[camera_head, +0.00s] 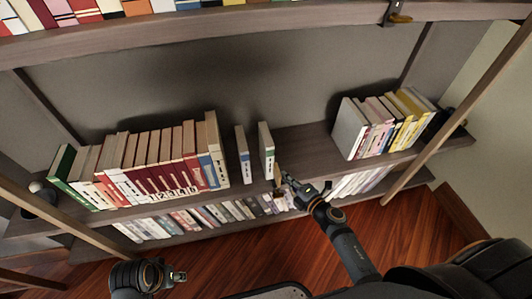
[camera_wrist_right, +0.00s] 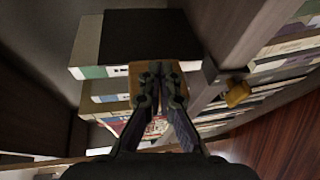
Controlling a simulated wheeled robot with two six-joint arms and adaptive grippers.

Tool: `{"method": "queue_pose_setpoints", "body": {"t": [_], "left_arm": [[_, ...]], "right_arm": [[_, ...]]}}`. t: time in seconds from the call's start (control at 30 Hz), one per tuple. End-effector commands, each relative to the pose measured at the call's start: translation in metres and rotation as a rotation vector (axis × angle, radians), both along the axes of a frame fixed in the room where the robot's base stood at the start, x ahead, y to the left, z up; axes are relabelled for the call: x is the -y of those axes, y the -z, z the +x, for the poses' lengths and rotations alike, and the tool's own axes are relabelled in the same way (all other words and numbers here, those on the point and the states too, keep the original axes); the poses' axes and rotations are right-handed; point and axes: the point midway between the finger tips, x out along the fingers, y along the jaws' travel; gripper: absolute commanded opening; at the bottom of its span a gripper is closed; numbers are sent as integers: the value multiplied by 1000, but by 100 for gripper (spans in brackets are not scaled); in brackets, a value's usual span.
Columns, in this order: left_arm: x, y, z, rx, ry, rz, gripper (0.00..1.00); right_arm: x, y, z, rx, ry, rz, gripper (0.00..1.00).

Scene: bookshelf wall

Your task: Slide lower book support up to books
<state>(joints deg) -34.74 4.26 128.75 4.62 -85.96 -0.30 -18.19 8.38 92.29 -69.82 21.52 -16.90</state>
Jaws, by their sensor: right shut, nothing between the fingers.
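The lower book support stands on the middle shelf just right of a lone white-and-green book (camera_head: 266,150). It shows a tan upright piece (camera_head: 277,174); in the right wrist view I see a tan block (camera_wrist_right: 142,70), a dark bracket and a brass knob (camera_wrist_right: 238,95) at the shelf edge. My right gripper (camera_head: 288,179) is shut and empty at the support's right side; its fingertips (camera_wrist_right: 159,72) overlap the tan block, and contact is unclear. A second lone book (camera_head: 243,154) stands left of the first, apart from the long row (camera_head: 160,165). My left gripper (camera_head: 178,277) is low, its jaws unclear.
The middle shelf (camera_head: 305,146) is bare between the support and a right-hand group of books (camera_head: 385,125). More books (camera_head: 215,213) fill the bottom shelf. The upper shelf (camera_head: 190,35) carries another bracket with a brass knob (camera_head: 400,18). A slanted wooden post (camera_head: 455,110) stands at right.

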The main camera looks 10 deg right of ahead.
Motion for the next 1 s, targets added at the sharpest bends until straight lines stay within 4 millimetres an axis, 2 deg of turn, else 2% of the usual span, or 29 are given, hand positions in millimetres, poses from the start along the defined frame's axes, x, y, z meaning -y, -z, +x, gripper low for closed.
{"method": "queue_pose_setpoints", "body": {"t": [0.8,1.0], "left_arm": [[0,-17,0,0,0,0,40],[0,-18,0,0,0,0,40]], "right_arm": [[-50,-1,0,0,-1,1,0],[-55,0,0,-1,-2,1,0]]}}
